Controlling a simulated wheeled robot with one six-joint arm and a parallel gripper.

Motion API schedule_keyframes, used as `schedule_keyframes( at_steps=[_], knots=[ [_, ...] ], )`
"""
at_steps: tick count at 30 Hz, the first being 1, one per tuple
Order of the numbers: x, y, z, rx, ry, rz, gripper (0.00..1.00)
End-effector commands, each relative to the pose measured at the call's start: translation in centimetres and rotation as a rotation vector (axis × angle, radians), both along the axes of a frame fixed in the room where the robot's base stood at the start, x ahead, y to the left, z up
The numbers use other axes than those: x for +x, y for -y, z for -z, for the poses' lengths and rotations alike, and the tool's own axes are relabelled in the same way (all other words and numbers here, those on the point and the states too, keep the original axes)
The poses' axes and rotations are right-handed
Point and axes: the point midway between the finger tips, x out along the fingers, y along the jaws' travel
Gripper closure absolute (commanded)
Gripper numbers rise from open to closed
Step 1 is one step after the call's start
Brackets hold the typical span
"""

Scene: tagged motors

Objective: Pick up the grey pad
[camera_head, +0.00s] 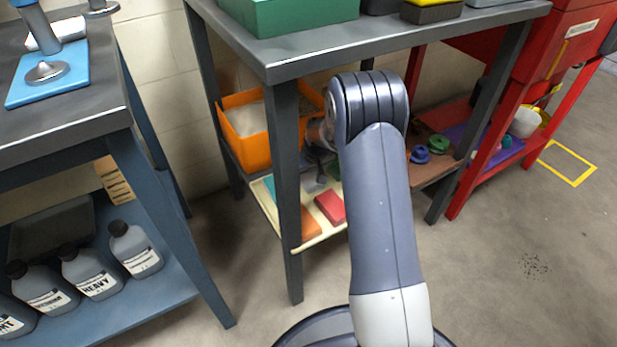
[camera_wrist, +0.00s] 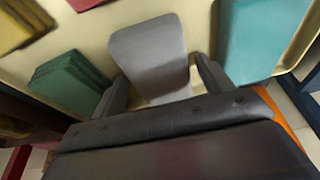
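The grey pad (camera_wrist: 150,50) lies on a cream tray (camera_wrist: 205,12) in the wrist view, its near end toward my gripper. My gripper (camera_wrist: 160,70) is open, with one finger on each side of the pad's near end. A gap shows at the left finger; the right finger is close to the pad, and I cannot tell whether it touches. In the head view the tray (camera_head: 266,200) is on the lower shelf of the grey table. There the pad (camera_head: 313,185) is small and partly hidden, and my gripper is mostly hidden behind the table leg and arm.
A teal pad (camera_wrist: 262,40) lies right of the grey pad, a green pad (camera_wrist: 68,85) left, and a yellow pad (camera_wrist: 25,22) farther left. A red pad (camera_head: 330,206) lies on the tray. An orange bin (camera_head: 250,150) stands behind it. The tabletop (camera_head: 330,40) overhangs the shelf.

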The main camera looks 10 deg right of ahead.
Motion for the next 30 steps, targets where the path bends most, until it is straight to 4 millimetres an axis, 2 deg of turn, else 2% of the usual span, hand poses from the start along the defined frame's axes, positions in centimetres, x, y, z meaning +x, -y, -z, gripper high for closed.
schedule_keyframes(
  at_steps=[1, 14, 23, 30],
  knots=[
    [0.0, 0.0, 0.0, 0.0, 0.0, 0.0, 0.29],
    [0.0, 0.0, 0.0, 0.0, 0.0, 0.0, 0.64],
    [-0.1, 0.0, -0.2, 0.0, 0.0, 0.0, 0.64],
    [-0.4, 0.1, -1.7, 0.001, 0.002, 0.0, 0.64]
  ],
)
